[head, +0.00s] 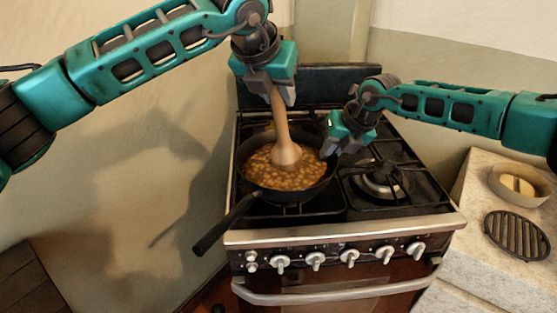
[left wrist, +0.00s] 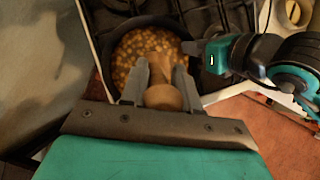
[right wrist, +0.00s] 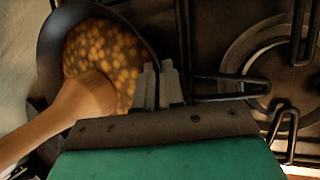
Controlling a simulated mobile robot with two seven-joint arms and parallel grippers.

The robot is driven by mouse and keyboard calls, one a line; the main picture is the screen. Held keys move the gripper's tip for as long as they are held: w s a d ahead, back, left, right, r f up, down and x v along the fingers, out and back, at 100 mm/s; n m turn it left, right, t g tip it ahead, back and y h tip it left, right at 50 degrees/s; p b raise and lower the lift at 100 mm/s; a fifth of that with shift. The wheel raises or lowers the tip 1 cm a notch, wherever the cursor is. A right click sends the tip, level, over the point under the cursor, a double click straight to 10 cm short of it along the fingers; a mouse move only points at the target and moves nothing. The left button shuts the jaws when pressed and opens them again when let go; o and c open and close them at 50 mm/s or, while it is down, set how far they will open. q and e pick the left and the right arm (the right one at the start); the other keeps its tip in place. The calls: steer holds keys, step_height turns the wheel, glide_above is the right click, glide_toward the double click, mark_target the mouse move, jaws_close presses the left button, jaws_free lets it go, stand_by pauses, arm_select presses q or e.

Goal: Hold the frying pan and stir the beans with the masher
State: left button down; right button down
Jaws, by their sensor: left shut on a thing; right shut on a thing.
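The dark frying pan (head: 246,196) sits on the left front of the stove, its handle pointing to the lower left. Brown beans (head: 262,177) fill it; they also show in the left wrist view (left wrist: 150,45) and the right wrist view (right wrist: 110,50). My left gripper (head: 272,92) is above the pan, shut on the wooden masher (head: 281,125). The masher stands nearly upright, its wide lower end in the beans. My right gripper (head: 328,150) is shut on the pan's right rim (right wrist: 143,45). The masher's lowest part is hidden in the beans.
The gas stove (head: 400,222) has a free burner (head: 383,180) to the right of the pan. A counter (head: 470,195) at the right holds a bowl (head: 520,186) and a round black trivet (head: 517,236). A wall is close on the left.

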arm_select(q)
steer(key=shift+r, duration=0.15)
steer(key=shift+s+a+r, duration=0.1)
steer(key=shift+s+r, duration=0.05)
steer(key=shift+r, duration=0.6)
steer(key=shift+s+a+r, duration=0.1)
steer(key=shift+s+r, duration=0.05)
steer(key=shift+r, duration=0.6)
steer(key=shift+s+a+r, duration=0.1)
steer(key=shift+s+r, duration=0.05)
steer(key=shift+r, duration=0.6)
steer(key=shift+r, duration=0.1)
steer(key=shift+r, duration=2.4)
steer(key=shift+w, duration=0.1)
steer(key=shift+w+d+r+g+y, duration=0.35)
steer(key=shift+w+d+r+g, duration=0.2)
steer(key=shift+w, duration=0.15)
steer(key=shift+w+d+r+g+y, duration=0.35)
steer(key=shift+w+d+r+g, duration=0.15)
steer(key=shift+w, duration=0.15)
